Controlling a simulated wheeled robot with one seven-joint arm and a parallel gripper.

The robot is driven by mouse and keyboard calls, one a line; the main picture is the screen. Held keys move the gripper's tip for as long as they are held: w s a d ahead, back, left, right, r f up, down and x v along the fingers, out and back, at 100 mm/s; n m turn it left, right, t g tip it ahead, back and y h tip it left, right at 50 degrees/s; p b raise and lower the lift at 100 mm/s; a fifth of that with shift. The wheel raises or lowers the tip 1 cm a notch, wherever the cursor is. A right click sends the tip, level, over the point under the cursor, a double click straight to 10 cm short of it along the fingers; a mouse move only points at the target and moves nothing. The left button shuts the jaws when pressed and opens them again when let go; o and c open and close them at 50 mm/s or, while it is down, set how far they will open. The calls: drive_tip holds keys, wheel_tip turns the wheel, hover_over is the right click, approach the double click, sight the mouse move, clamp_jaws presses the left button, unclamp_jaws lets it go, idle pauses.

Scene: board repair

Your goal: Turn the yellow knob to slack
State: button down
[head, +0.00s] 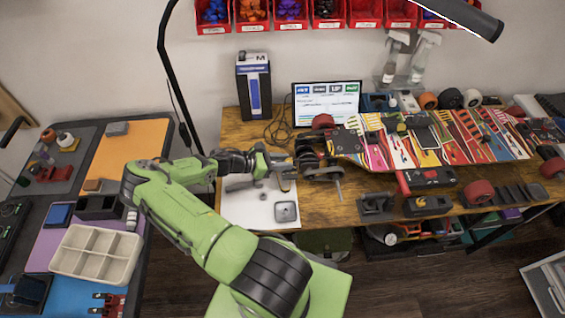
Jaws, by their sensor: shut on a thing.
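My gripper (287,164) is at the left end of a dark clamp-like fixture (318,165) on the wooden bench. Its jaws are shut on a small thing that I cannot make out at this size. I cannot pick out the yellow knob for certain; the gripper and the fixture may hide it. A small tan piece (285,185) shows just below the gripper. The colourful skateboard deck (440,140) lies along the bench to the right of the fixture.
A white mat (255,212) with small metal parts lies below the gripper. A screen (326,104) and a dark box (254,85) stand behind. A lamp arm (175,75) rises at the left. A side table at left holds a divided tray (97,254).

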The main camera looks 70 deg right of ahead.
drive_tip(key=c, duration=0.9)
unclamp_jaws()
drive_tip(key=shift+o, duration=0.2)
drive_tip(key=v, duration=1.6)
drive_tip(key=shift+f, duration=0.1)
